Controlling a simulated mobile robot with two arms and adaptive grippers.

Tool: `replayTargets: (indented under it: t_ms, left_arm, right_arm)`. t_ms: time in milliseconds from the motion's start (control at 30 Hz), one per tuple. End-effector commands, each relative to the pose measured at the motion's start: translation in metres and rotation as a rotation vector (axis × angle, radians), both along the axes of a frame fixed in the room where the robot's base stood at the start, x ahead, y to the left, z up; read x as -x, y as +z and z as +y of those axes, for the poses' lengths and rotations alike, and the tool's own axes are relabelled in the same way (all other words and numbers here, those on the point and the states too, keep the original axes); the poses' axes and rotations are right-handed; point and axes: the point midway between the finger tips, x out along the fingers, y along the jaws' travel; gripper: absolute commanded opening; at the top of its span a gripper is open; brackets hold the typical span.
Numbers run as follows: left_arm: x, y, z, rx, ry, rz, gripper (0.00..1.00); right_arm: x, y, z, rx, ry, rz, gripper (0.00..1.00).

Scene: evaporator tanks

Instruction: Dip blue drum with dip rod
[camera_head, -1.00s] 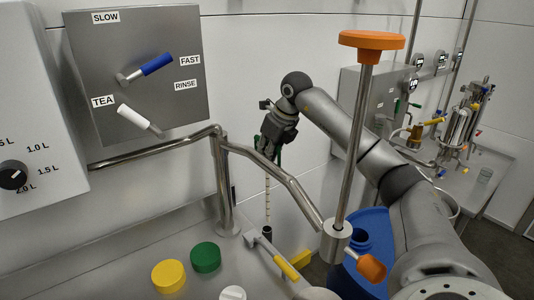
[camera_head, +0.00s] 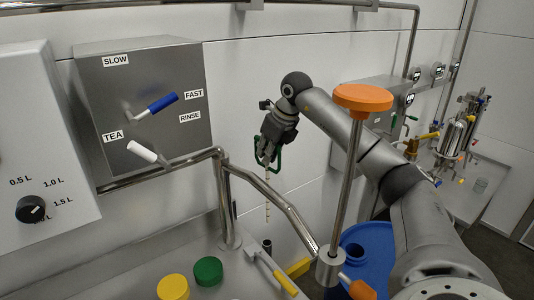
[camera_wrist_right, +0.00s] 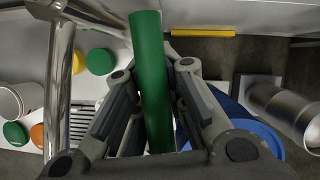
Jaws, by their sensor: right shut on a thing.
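The dip rod (camera_head: 267,208) is a thin, pale, banded stick hanging upright with a green handle. My right gripper (camera_head: 268,156) is shut on its green handle, which also shows between the fingers in the right wrist view (camera_wrist_right: 152,85). The rod's lower end hangs just above a short dark tube (camera_head: 267,245), with a small gap between them. The blue drum (camera_head: 375,240) stands to the right and lower, partly hidden behind an orange-knobbed post and my right arm. A dark opening shows in its top. Its blue edge shows in the wrist view (camera_wrist_right: 262,133). My left gripper is out of view.
A steel post with an orange knob (camera_head: 363,98) stands between the rod and my arm. A bent steel rail (camera_head: 275,200) runs left of it. A yellow-handled lever (camera_head: 284,282) and yellow and green caps (camera_head: 208,271) sit below. A grey control box (camera_head: 145,105) is at left.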

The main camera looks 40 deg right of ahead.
Motion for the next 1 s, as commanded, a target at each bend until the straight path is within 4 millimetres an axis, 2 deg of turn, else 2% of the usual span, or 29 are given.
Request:
replayTargets:
  t_ms: [33, 1000]
  left_arm:
    - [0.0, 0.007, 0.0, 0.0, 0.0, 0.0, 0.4]
    - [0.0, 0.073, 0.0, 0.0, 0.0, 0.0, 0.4]
  right_arm:
    - [0.0, 0.008, 0.0, 0.0, 0.0, -0.001, 0.0]
    - [0.0, 0.075, 0.0, 0.0, -0.001, -0.001, 0.0]
